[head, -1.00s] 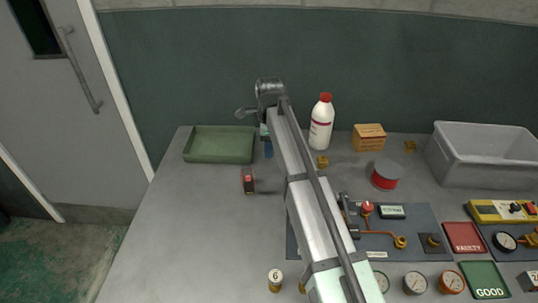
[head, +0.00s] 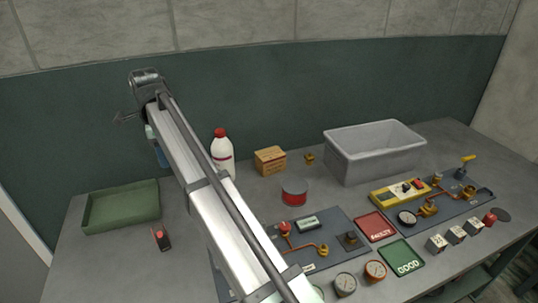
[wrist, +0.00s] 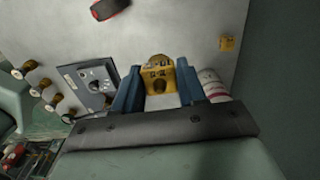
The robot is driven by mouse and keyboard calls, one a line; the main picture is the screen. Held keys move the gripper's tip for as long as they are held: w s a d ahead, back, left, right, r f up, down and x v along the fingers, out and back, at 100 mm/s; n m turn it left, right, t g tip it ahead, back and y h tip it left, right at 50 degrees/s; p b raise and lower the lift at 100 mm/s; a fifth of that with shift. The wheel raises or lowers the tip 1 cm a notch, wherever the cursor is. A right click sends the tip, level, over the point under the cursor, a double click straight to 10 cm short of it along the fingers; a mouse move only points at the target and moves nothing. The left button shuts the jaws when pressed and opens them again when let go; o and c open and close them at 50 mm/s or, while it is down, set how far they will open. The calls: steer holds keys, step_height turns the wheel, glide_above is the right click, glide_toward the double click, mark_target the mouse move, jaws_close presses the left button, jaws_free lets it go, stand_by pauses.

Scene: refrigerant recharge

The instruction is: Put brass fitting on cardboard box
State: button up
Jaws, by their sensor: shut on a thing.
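My gripper (wrist: 157,88) is shut on a brass fitting (wrist: 158,72), which shows between its blue fingers in the wrist view. In the head view my gripper (head: 160,154) is partly hidden behind my arm, left of the white bottle, and the held fitting cannot be seen. The cardboard box (head: 270,160) stands at the back of the bench, right of the bottle, with its top clear.
The white bottle with a red cap (head: 222,153) stands between my gripper and the box. A red and grey tin (head: 294,192), another brass fitting (head: 309,158) and a grey bin (head: 375,158) are to the right. A green tray (head: 121,209) lies left. Gauges and panels fill the front right.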

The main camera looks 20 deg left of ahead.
steer(key=r, duration=0.3)
steer(key=shift+w, duration=0.25)
steer(key=w+d, duration=0.2)
steer(key=w, duration=0.5)
steer(key=w+d, duration=0.3)
steer(key=w, duration=0.4)
glide_above(270, 153)
steer(key=shift+d+f, duration=0.1)
steer(key=shift+f, duration=7.6)
steer(key=shift+f, duration=0.1)
steer(key=o, duration=1.1)
